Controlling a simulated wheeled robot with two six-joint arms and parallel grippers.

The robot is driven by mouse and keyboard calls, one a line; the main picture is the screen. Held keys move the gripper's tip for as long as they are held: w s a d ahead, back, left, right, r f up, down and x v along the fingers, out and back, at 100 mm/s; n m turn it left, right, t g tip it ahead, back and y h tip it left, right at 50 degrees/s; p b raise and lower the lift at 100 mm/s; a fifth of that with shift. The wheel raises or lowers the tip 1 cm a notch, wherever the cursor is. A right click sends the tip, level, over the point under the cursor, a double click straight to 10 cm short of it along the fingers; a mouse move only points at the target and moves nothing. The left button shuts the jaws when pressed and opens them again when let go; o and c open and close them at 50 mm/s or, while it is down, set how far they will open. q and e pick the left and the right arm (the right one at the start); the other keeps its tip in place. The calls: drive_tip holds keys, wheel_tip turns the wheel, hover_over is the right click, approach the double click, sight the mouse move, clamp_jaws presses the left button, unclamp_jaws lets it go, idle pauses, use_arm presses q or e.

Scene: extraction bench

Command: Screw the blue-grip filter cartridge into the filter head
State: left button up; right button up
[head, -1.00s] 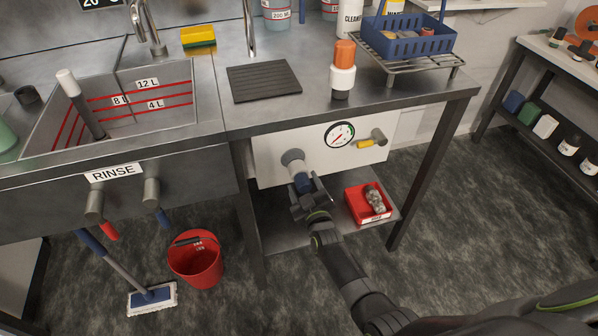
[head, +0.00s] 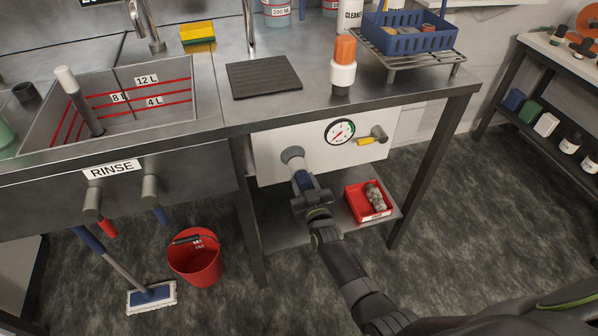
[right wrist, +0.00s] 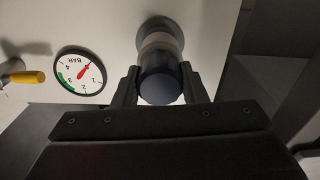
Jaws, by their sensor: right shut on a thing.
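The filter head (head: 292,154) is a grey round fitting on the white panel under the bench; it also shows in the right wrist view (right wrist: 160,30). The blue-grip filter cartridge (head: 303,179) sits at its underside, in line with it, pale body up and blue grip towards me. In the right wrist view the cartridge (right wrist: 158,84) meets the head; how deeply it is threaded cannot be told. My right gripper (head: 306,189) is shut on the blue grip, one finger on each side in the right wrist view (right wrist: 159,88). My left gripper is out of view.
A pressure gauge (head: 339,131) and a yellow-handled valve (head: 371,138) are right of the head. A red tray (head: 360,212) with a dirty-looking cartridge (head: 375,196) is on the lower shelf. A bench leg (head: 248,215) and red bucket (head: 196,259) stand left.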

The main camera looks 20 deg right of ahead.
drive_tip(key=m+b, duration=0.1)
drive_tip(key=m, duration=0.3)
drive_tip(key=shift+f+m, duration=0.1)
drive_tip(key=shift+m, duration=0.3)
drive_tip(key=shift+o, duration=0.2)
drive_tip(key=m+b, duration=0.1)
drive_tip(key=m, duration=0.2)
drive_tip(key=o, duration=1.1)
drive_tip(key=shift+m, duration=0.4)
drive_tip(key=shift+r+n+p, duration=0.2)
drive_tip(key=shift+n+p, duration=0.5)
drive_tip(key=shift+n, duration=0.5)
drive_tip(key=n+p, duration=0.1)
drive_tip(key=n, duration=0.5)
drive_tip(key=shift+n+p, duration=0.35)
drive_tip(key=shift+n, duration=0.05)
drive_tip(key=n, duration=0.4)
drive_tip(key=shift+f+p, duration=0.1)
drive_tip(key=shift+p, duration=0.2)
